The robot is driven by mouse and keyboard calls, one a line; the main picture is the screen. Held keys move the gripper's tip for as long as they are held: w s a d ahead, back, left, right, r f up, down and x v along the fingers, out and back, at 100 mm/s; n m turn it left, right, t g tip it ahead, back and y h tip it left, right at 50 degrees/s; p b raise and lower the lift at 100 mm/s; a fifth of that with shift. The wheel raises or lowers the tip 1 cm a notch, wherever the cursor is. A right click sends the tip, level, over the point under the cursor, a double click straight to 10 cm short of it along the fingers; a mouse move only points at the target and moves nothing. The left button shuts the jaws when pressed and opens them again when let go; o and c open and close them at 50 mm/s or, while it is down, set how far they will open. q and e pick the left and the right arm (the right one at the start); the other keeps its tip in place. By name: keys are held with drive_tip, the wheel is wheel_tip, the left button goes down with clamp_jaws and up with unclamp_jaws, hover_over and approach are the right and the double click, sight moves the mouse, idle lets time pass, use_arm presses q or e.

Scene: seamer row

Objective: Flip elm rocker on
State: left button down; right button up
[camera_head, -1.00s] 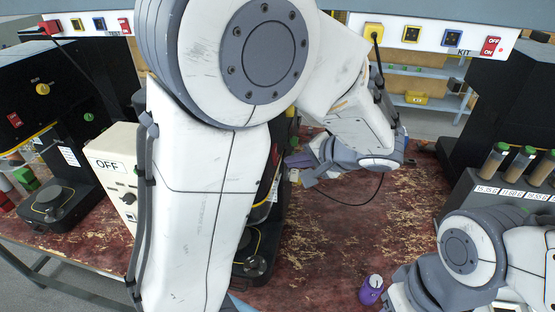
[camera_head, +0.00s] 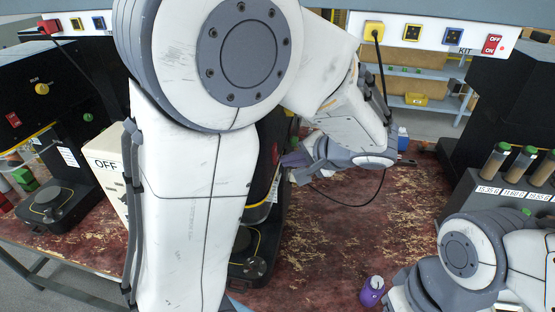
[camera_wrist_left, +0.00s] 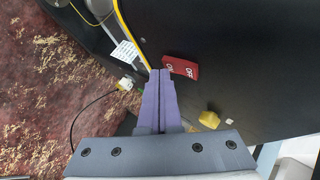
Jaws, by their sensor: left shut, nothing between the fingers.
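A red rocker switch (camera_wrist_left: 181,67) with ON and OFF lettering sits on a dark machine face (camera_wrist_left: 235,60) in the left wrist view. I cannot read a name for it there. My left gripper (camera_wrist_left: 160,73) has its purple fingers shut and empty, with the tips just beside the rocker; I cannot tell whether they touch. In the head view my left gripper (camera_head: 287,161) is at the middle black machine (camera_head: 262,230), which my arm largely hides.
A yellow knob (camera_wrist_left: 209,119) is on the same machine face. Another black machine (camera_head: 60,150) with its own red rocker (camera_head: 13,120) stands left. A box marked OFF (camera_head: 108,175) is beside my arm. The tabletop (camera_head: 340,235) is mostly clear.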

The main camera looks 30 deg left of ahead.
use_arm(q)
drive_tip(key=shift+a, duration=0.15)
idle(0.5)
drive_tip(key=shift+w+d, duration=0.2)
drive_tip(key=shift+d, duration=0.5)
drive_tip(key=shift+d, duration=0.1)
drive_tip(key=d, duration=0.1)
drive_tip(key=w+d, duration=0.1)
drive_tip(key=d, duration=0.2)
drive_tip(key=shift+w+d+r, duration=0.15)
drive_tip(key=shift+d+r, duration=0.15)
drive_tip(key=shift+r, duration=0.05)
